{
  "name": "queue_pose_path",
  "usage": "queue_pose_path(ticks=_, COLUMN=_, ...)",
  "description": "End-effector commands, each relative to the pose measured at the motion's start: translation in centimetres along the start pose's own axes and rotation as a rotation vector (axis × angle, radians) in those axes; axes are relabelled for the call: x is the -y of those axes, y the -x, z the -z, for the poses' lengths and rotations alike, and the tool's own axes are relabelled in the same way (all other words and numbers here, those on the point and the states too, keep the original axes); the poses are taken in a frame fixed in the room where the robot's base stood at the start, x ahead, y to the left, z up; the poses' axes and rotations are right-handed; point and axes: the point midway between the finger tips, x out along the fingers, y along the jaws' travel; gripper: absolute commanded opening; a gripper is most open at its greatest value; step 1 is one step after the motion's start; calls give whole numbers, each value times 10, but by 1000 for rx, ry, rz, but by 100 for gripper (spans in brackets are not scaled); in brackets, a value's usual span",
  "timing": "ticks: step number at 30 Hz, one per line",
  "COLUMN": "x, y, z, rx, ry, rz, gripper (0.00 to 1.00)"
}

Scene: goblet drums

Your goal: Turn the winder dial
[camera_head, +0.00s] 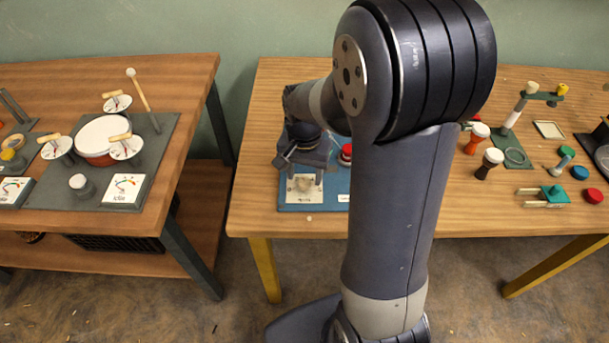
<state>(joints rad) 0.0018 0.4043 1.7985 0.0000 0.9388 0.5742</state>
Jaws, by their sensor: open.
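My gripper (303,173) points down over the front left part of a blue board (330,187) on the right-hand table. Its two fingers are apart, with a gap between them. A small beige knob (303,184) on a white plate (303,197) shows below and between the fingers; it looks like the winder dial. I cannot tell whether the fingers touch it. The plate carries small dark lettering that is too small to read. A red button (346,152) on the same board shows beside my arm. My arm hides much of the board's right side.
The right-hand table (270,105) holds goblet drums (488,163), a green clamp-like piece (550,195) and other small parts to the right of my arm. A separate left table (190,85) carries a drum board (160,140). A gap separates the tables.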

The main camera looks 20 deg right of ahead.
Motion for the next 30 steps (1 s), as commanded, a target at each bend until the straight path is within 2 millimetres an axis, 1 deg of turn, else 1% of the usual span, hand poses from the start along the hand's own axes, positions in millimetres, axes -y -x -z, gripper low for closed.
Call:
queue_pose_path(ticks=1, x=0, y=12, z=1, rx=-5, ry=0, rz=3, gripper=50)
queue_pose_path(ticks=6, x=0, y=47, z=1, rx=-5, ry=0, rz=3, gripper=50)
queue_pose_path(ticks=9, x=0, y=66, z=0, rx=-4, ry=0, rz=3, gripper=50)
queue_pose_path(ticks=12, x=0, y=80, z=0, rx=-3, ry=0, rz=2, gripper=50)
queue_pose_path(ticks=15, x=0, y=88, z=0, rx=-1, ry=0, rz=1, gripper=50)
queue_pose_path(ticks=18, x=0, y=92, z=0, rx=-1, ry=0, rz=1, gripper=50)
queue_pose_path(ticks=27, x=0, y=92, z=0, rx=0, ry=2, rz=0, gripper=50)
queue_pose_path(ticks=30, x=-4, y=93, z=2, rx=-1, ry=31, rz=-1, gripper=50)
